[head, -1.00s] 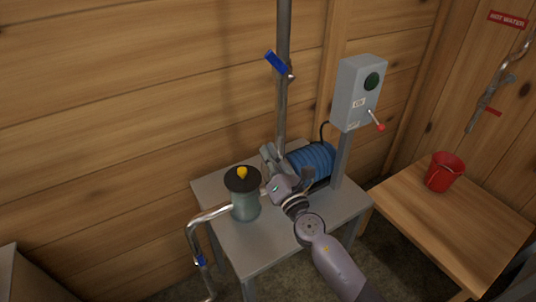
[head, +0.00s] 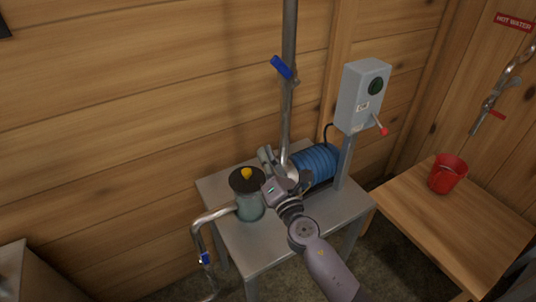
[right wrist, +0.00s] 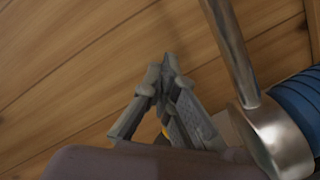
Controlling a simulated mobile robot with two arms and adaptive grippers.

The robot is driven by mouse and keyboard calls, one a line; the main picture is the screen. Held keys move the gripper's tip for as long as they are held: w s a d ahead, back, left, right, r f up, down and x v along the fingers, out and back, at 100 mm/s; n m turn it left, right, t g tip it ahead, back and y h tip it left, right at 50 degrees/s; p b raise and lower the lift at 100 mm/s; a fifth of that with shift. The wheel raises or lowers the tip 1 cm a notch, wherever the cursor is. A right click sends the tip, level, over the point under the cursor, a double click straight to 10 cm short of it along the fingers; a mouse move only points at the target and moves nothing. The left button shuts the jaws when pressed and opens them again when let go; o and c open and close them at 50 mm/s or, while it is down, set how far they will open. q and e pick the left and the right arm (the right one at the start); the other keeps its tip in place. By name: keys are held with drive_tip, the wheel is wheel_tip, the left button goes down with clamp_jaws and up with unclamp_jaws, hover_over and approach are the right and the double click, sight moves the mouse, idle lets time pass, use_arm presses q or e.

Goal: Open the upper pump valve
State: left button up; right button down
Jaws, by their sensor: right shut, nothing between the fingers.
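The upper pump valve has a blue handle (head: 281,67) on the vertical steel pipe (head: 289,110) above the pump; the handle lies slanted across the pipe. A second blue valve handle (head: 205,258) sits low on the bent pipe at the left. My right gripper (head: 266,155) is well below the upper handle, beside the lower part of the vertical pipe. In the right wrist view its fingertips (right wrist: 168,65) meet with nothing between them, left of the pipe (right wrist: 232,50). The upper handle is not visible in that view. My left gripper is not in view.
The blue motor (head: 314,163) and the dark-lidded canister (head: 248,195) with a yellow knob stand on a grey table (head: 258,245). A grey switch box (head: 360,95) with a red-tipped lever is right of the pipe. A red bucket (head: 446,174) stands on a wooden table (head: 450,225).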

drive_tip(key=shift+s+a+r+m+p, duration=0.45)
drive_tip(key=shift+a+r+m+p, duration=0.05)
drive_tip(key=shift+a+m+p, duration=0.1)
drive_tip(key=shift+s+a+r+m+p, duration=0.4)
drive_tip(key=shift+a+r+m+p, duration=0.1)
drive_tip(key=shift+a+p, duration=0.1)
drive_tip(key=shift+d, duration=0.1)
idle(0.7)
